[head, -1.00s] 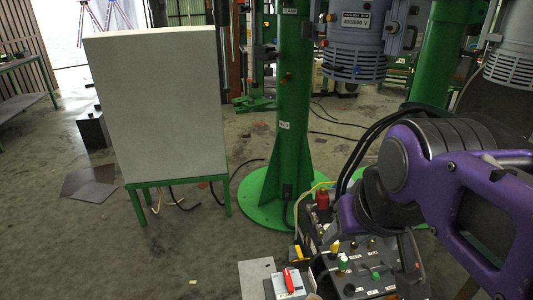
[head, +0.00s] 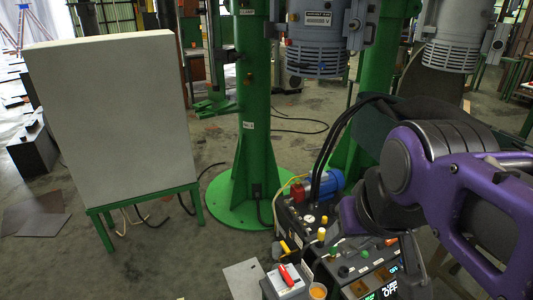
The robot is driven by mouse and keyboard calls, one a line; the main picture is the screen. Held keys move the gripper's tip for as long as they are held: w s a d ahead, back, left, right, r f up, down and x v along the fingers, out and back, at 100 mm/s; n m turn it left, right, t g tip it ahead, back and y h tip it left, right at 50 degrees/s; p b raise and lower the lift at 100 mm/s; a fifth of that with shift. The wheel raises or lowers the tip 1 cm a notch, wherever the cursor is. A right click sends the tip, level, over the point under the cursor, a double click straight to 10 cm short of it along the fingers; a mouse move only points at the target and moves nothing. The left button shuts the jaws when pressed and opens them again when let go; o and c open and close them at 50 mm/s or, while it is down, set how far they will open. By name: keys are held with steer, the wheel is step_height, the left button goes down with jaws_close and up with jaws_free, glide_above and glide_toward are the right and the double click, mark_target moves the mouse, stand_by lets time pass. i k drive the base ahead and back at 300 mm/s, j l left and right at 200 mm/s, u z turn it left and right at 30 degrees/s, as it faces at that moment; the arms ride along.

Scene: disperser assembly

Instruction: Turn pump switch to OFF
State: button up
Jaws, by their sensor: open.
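A grey switch box with a red handle (head: 287,277) stands low in the picture, left of the dark control boxes. The handle is tilted; its label is too small to read, so I cannot tell whether it is the pump switch. A dark control panel (head: 350,272) beside it carries several coloured knobs and plugs. A lit display (head: 390,292) at its lower edge reads OFF. My purple arm comes in from the right, over the panel. My gripper (head: 385,240) is open, at the arm's lower end, mostly hidden by the wrist, and nothing shows held in it.
A large pale board (head: 115,130) stands on a green frame at left. A green column (head: 255,120) with a round base rises behind the panels. Grey motor units (head: 318,40) hang at the back. Black cables run beside my arm.

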mark_target(286, 278)
steer(key=j+z, duration=0.25)
steer(key=j, duration=0.15)
steer(key=j+z, duration=0.3)
steer(key=i+j+z, duration=0.1)
steer(key=j+z, duration=0.15)
steer(key=j, duration=0.2)
steer(key=j+z, duration=0.25)
steer(key=j, duration=0.15)
steer(key=i+j+z, duration=0.15)
steer(key=j+z, duration=0.15)
steer(key=j, duration=0.15)
steer(key=j+z, duration=0.25)
steer(key=j, duration=0.25)
steer(key=i+j+z, duration=0.1)
steer(key=j+z, duration=0.2)
steer(key=j, duration=0.2)
